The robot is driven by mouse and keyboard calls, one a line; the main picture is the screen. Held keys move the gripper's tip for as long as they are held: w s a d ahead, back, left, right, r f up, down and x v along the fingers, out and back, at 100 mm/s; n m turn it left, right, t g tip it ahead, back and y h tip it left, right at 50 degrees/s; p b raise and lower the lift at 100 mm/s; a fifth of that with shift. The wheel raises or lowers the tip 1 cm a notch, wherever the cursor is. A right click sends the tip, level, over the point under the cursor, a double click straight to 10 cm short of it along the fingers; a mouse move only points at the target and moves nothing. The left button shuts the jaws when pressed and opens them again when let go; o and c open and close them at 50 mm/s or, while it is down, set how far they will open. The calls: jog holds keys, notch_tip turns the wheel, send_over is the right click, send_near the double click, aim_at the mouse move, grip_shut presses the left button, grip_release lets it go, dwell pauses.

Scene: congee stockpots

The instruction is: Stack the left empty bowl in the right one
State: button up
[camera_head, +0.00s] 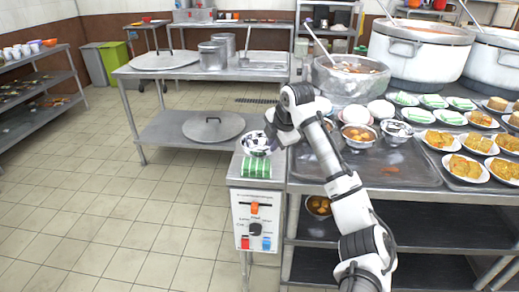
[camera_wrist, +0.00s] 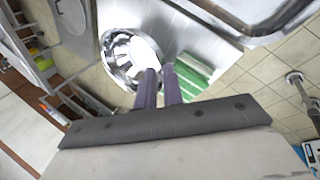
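A shiny metal bowl (camera_head: 257,142), empty as far as I can see, is on the small side counter at the left. It also shows in the wrist view (camera_wrist: 121,52). Another shiny metal bowl (camera_head: 397,130) is to the right on the main counter, among the dishes. My gripper (camera_wrist: 160,70) is at the bowl on the side counter. Its two fingers are close together with a narrow gap, at the bowl's right rim in the wrist view. I cannot tell whether they grip the rim. In the head view my wrist partly hides the fingers.
Green-and-white packets (camera_head: 256,166) lie just in front of the left bowl. Bowls of food (camera_head: 358,136), white lidded bowls (camera_head: 380,109) and a large pot (camera_head: 350,80) crowd the main counter. Plates of food (camera_head: 458,166) fill its right side. The metal tray (camera_head: 400,178) has bare room in front.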

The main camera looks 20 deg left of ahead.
aim_at(266, 156)
jog(key=p+x, duration=0.1)
jog(key=x, duration=0.4)
grip_shut()
jog(key=shift+r, duration=0.1)
